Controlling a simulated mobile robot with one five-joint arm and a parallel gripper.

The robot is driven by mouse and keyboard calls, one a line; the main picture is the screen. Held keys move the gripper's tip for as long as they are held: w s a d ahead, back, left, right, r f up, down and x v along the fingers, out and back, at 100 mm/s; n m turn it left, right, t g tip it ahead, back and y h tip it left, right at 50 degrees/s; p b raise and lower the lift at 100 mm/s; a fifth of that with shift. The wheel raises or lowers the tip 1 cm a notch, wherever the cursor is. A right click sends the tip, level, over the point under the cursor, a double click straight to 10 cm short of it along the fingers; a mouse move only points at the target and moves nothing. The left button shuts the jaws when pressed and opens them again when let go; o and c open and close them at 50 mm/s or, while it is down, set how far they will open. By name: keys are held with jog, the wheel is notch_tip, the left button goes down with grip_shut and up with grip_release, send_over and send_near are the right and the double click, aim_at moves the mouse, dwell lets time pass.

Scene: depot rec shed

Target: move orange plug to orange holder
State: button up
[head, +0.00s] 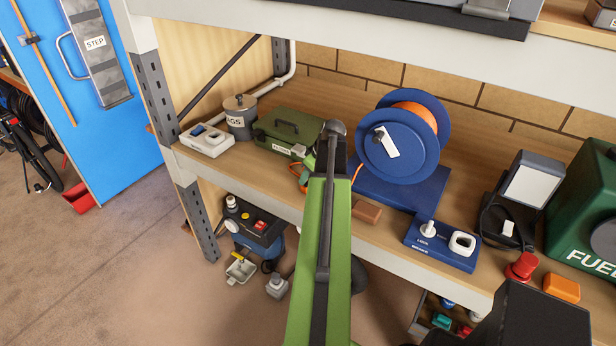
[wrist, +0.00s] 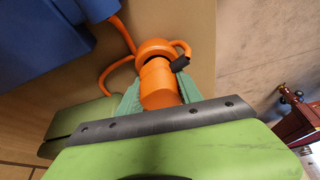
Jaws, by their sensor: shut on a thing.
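The orange plug (wrist: 158,82) shows in the wrist view as a thick cylinder with a wider collar, an orange cable and a small loop with a dark clip. My gripper (wrist: 159,92) is shut on it, with a teal finger on each side. In the head view my green arm hides most of the gripper; a bit of the orange plug (head: 302,172) shows left of the arm, by the shelf's front. No orange holder can be told for certain; an orange block (head: 562,289) lies at the shelf's right front.
A blue reel (head: 390,150) with orange cable stands behind my arm. A blue base with white fittings (head: 440,247), a brown block (head: 367,212), a red knob (head: 521,267) and a green fuel can (head: 590,210) are to the right. A green box (head: 290,130) is left. The upper shelf (head: 350,38) overhangs.

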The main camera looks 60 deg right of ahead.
jog(key=o, duration=1.4)
jog(key=shift+o, duration=0.2)
jog(key=shift+r, duration=0.15)
jog(key=d+p+v, duration=0.1)
jog(key=p+v, duration=1.5)
jog(key=v, duration=0.1)
jog(key=shift+a, duration=0.5)
jog(key=shift+r, duration=0.1)
